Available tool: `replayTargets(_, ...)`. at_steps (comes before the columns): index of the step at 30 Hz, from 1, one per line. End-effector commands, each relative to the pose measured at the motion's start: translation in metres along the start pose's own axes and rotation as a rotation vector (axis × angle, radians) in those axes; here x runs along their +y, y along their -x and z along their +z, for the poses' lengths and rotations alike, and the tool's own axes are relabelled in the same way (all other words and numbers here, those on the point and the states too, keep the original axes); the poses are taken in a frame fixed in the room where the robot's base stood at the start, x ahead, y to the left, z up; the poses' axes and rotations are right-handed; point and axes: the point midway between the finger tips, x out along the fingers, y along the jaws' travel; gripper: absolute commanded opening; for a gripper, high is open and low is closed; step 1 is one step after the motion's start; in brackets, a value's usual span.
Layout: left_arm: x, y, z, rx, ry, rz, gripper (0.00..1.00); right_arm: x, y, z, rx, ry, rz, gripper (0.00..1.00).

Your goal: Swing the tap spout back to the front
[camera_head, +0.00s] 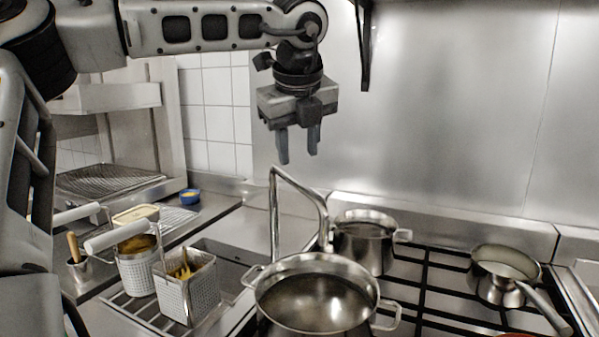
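The tap spout (304,190) is a bent steel pipe. Its upright part rises at the left, and its arm slopes down to the right, ending in a short downturned tip beside the small pot and behind the large pot's rim. My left gripper (298,157) hangs above the spout's upper bend, fingers pointing down. The fingers are apart with nothing between them, and a gap shows between them and the pipe. The foot of the spout is hidden behind the large pot. My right gripper is not in view.
A large two-handled pot (318,300) stands in front of the spout. A smaller pot (366,240) and a saucepan (505,266) stand on the hob (440,283). Perforated fry baskets (188,290) are at the left.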

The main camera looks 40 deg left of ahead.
Motion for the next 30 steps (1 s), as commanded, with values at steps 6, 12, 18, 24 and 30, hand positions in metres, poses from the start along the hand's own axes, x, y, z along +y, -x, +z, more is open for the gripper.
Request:
replayTargets(6,0.001,-0.042,0.0,0.004,-0.002,0.003,0.38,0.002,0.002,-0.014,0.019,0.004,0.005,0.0)
replayTargets(12,0.0,-0.062,0.0,0.001,-0.001,0.001,0.38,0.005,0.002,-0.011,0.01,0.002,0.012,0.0)
replayTargets(18,0.0,-0.067,0.0,0.001,-0.001,-0.001,0.38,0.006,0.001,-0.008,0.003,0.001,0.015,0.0)
replayTargets(24,0.0,-0.067,0.0,0.001,-0.001,0.0,0.27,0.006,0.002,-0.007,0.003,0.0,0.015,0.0)
replayTargets(30,0.0,-0.067,0.0,0.001,-0.001,0.0,0.0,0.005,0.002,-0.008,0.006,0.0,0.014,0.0)
